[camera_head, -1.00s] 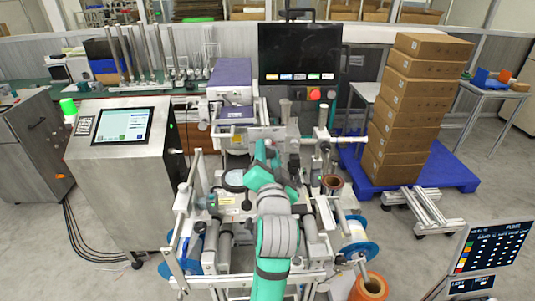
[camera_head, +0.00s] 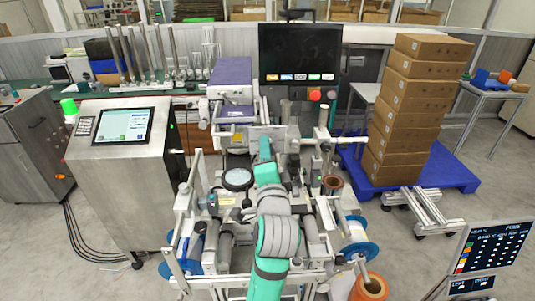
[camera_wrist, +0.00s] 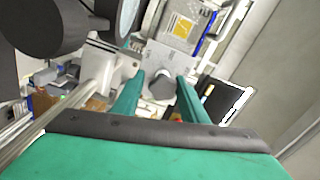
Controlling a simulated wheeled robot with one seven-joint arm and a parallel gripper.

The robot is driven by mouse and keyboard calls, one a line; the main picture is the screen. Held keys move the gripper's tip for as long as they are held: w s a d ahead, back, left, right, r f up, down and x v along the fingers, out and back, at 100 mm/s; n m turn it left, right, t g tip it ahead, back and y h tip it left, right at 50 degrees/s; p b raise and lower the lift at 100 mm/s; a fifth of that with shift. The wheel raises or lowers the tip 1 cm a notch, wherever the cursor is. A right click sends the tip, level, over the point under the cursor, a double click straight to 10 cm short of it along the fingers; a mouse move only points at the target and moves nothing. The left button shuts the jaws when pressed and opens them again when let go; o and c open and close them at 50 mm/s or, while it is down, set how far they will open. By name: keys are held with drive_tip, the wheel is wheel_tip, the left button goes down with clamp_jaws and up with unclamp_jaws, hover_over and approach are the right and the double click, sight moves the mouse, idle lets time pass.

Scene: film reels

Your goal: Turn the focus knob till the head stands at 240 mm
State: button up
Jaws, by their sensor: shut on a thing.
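A grey faceted knob (camera_wrist: 161,86) sits between the two green fingers of my gripper (camera_wrist: 160,80) in the wrist view, on a light grey plate. I take it for the focus knob. My gripper is shut on it. In the head view my green wrist (camera_head: 268,173) reaches over the middle of the machine (camera_head: 215,207), and the arm hides the knob and fingertips there. A round dial with a dark rim (camera_head: 237,179) lies just left of my wrist. I cannot pick out the head for certain, and no millimetre reading is legible.
A control cabinet (camera_head: 125,175) stands left, stacked cartons (camera_head: 415,110) on a blue pallet (camera_head: 440,179) right. A dark screen (camera_head: 300,52) stands behind.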

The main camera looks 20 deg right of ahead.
drive_tip(key=shift+o, duration=0.6)
drive_tip(key=shift+d+f+m, duration=0.15)
drive_tip(key=shift+f+m, duration=0.15)
drive_tip(key=shift+m, duration=0.6)
drive_tip(key=shift+d+f+m, duration=0.15)
drive_tip(key=shift+f+m, duration=0.1)
drive_tip(key=shift+m, duration=0.65)
drive_tip(key=o, duration=0.7)
drive_tip(key=shift+d, duration=0.1)
drive_tip(key=shift+r, duration=0.15)
